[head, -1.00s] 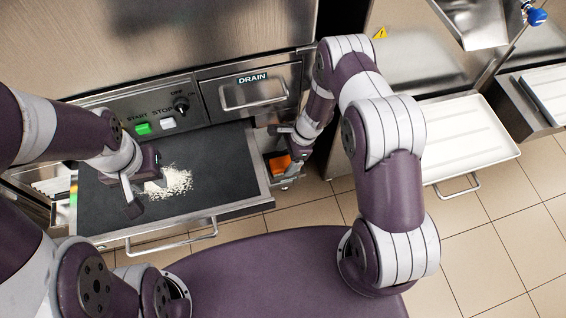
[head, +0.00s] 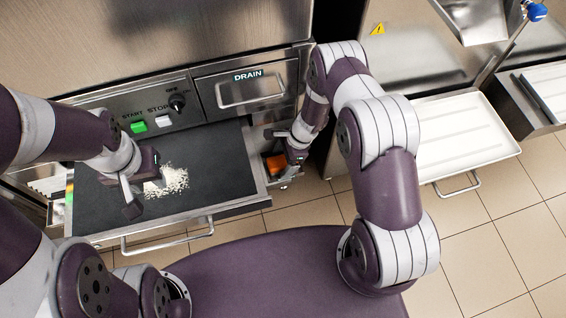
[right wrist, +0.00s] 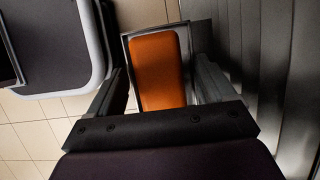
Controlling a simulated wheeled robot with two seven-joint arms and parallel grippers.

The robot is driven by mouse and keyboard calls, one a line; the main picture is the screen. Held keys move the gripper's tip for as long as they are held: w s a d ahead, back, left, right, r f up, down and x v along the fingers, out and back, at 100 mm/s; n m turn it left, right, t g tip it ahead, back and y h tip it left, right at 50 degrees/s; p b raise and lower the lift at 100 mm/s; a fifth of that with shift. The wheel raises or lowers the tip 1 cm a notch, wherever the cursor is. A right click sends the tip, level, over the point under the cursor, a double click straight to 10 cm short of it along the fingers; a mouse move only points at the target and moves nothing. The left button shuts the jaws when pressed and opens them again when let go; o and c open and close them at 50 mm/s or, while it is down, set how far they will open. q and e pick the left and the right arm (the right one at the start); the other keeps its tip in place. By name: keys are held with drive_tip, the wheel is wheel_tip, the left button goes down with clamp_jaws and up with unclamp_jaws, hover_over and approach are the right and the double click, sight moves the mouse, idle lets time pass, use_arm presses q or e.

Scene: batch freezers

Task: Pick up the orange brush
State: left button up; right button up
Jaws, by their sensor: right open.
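The orange brush (head: 276,163) lies in a small holder just right of the dark tray, partly hidden by my right gripper. In the right wrist view the brush (right wrist: 159,72) shows its orange top, inside a grey rectangular frame. My right gripper (head: 282,144) is open above the brush. Its two fingers stand on either side of the brush in the wrist view, with gaps between; contact does not show. My left gripper (head: 142,198) hangs over the dark tray near the white powder, its fingers apart and nothing between them.
The dark tray (head: 215,175) carries a heap of white powder (head: 172,181). Behind it is the machine front with green START (head: 138,127) and white STOP buttons and a DRAIN drawer (head: 250,92). A white tray (head: 465,135) sticks out at right. Tiled floor is free in front.

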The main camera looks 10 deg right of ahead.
sight(277, 162)
drive_tip(key=c, duration=1.1)
drive_tip(key=shift+r, duration=0.1)
drive_tip(key=shift+r+p, duration=0.25)
drive_tip(key=shift+p, duration=0.15)
wheel_tip(277, 162, up, 4)
drive_tip(key=shift+p, duration=0.45)
drive_tip(key=s+d+r, duration=0.2)
drive_tip(key=s, duration=0.1)
drive_tip(key=s+d+r, duration=0.2)
drive_tip(key=s, duration=0.1)
drive_tip(key=s+d+r, duration=0.2)
drive_tip(key=s, duration=0.2)
drive_tip(key=shift+r+p, duration=0.35)
drive_tip(key=shift+r, duration=0.05)
